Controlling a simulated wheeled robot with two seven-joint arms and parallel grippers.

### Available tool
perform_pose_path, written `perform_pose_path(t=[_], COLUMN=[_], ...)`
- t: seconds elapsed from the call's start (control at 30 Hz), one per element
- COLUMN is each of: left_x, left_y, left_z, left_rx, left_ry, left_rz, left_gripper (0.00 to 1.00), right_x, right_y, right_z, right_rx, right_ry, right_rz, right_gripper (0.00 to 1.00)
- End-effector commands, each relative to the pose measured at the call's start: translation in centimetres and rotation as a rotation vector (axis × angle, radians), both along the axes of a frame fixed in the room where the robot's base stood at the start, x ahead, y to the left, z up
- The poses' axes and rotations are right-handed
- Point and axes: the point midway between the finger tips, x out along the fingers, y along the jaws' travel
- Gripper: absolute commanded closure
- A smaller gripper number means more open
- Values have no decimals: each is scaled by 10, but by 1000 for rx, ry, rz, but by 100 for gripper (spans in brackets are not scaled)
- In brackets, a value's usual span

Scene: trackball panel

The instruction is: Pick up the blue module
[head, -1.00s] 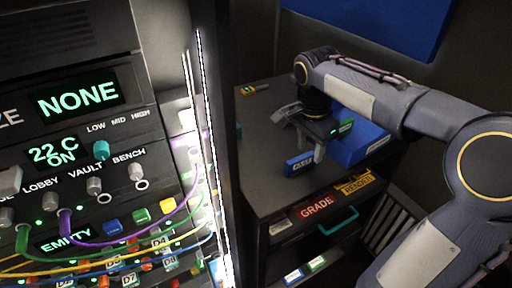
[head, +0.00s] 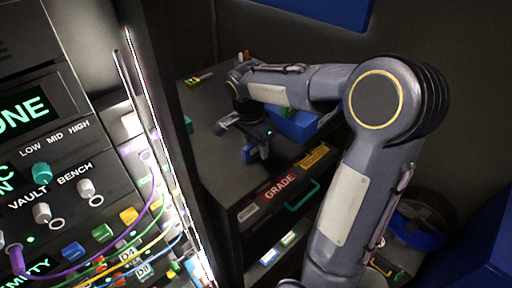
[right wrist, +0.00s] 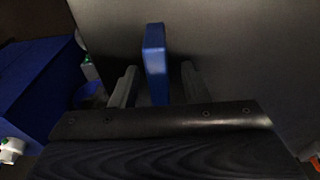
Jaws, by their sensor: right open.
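The blue module (head: 249,154) stands on the dark cabinet top, near its front edge; it is small and partly hidden by my gripper in the head view. In the right wrist view the blue module (right wrist: 155,62) is a narrow upright block. My right gripper (head: 252,143) is over the module, pointing down. In the right wrist view the fingers of the right gripper (right wrist: 158,82) are apart, one on each side of the module, with a gap visible on both sides. My left gripper is not in view.
A blue bin (head: 292,124) stands right of the gripper on the cabinet top (head: 205,118); it also fills the left of the right wrist view (right wrist: 35,85). The rack panel (head: 70,200) with knobs and cables is at left. Small pieces lie at the cabinet's back.

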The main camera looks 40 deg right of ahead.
Motion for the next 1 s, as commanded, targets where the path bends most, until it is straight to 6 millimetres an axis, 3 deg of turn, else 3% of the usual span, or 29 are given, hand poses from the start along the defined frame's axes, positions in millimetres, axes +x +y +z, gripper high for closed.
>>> perform_pose_path(t=[0.87,1.0], left_x=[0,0], left_y=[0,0], left_z=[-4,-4], left_rx=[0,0], left_ry=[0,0], left_rz=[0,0], left_gripper=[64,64], right_x=[0,0], right_y=[0,0], right_z=[-5,-5], right_rx=[0,0], right_ry=[0,0], right_rz=[0,0], right_gripper=[58,76])
